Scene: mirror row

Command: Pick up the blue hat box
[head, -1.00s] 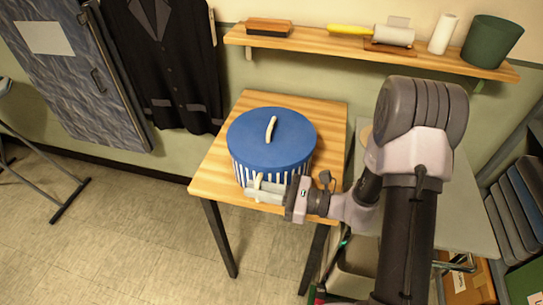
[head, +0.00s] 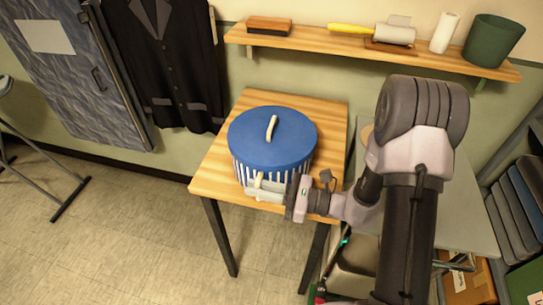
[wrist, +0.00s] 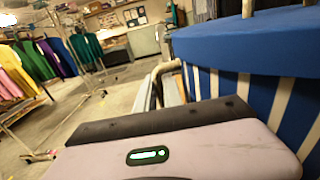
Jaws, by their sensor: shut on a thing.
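The blue hat box (head: 272,140) is round, with a plain blue lid, a cream handle on top and blue and white striped sides. It stands upright on a small wooden table (head: 215,178). In the head view my gripper (head: 262,191) is at the box's front side, shut on a cream side handle (head: 258,180). In the wrist view the box (wrist: 250,50) fills the right side, and the fingers (wrist: 168,92) are by the cream handle (wrist: 156,75). I cannot see the box's underside.
A wall shelf (head: 310,40) above the table holds a brush (head: 269,26), a lint roller (head: 394,36), a white roll (head: 442,34) and a green pot (head: 493,40). A dark jacket (head: 165,70) hangs behind left. The floor left of the table is mostly clear.

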